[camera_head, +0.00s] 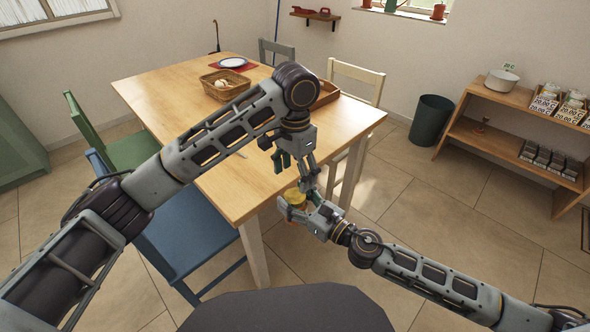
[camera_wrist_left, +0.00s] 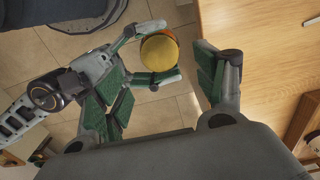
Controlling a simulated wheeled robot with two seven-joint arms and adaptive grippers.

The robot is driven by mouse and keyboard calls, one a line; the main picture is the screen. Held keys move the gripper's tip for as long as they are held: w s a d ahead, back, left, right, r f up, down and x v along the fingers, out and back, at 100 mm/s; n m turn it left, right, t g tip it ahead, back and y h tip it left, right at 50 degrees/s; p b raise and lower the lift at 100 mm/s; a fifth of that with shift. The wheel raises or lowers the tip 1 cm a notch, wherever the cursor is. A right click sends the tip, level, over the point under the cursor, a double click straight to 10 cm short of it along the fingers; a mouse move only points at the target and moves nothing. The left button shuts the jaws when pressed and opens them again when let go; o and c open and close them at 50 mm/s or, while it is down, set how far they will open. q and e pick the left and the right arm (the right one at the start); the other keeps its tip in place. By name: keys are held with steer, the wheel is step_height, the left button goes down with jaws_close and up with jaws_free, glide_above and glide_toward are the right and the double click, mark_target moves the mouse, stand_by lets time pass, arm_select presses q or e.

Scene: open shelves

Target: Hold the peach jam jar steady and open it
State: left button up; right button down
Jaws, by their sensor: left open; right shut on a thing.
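The peach jam jar (camera_head: 296,199), with a yellow lid, is held off the table's front right corner, over the floor. My right gripper (camera_head: 299,207) is shut around the jar from the right. The jar's yellow lid (camera_wrist_left: 160,53) faces the left wrist camera, with an orange body showing below it. My left gripper (camera_head: 293,172) points down just above the jar. In the left wrist view its fingers (camera_wrist_left: 163,95) are spread, with the lid beyond them and nothing between them. Part of the jar's body is hidden by my right gripper.
The wooden table (camera_head: 160,88) carries a wicker basket (camera_head: 225,85) and a plate (camera_head: 233,62). A blue chair (camera_head: 190,235) and a green chair (camera_head: 132,150) stand at its left. Open shelves (camera_head: 480,136) and a dark bin (camera_head: 431,120) stand at the right. Floor between is clear.

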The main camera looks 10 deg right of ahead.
mark_target(296, 195)
arm_select(q)
steer(key=shift+f, duration=3.7)
steer(key=c, duration=1.1)
steer(key=shift+n, duration=1.6)
steer(key=o, duration=1.1)
steer(key=shift+o, duration=0.2)
steer(key=shift+d+r, duration=0.1)
steer(key=shift+r, duration=0.05)
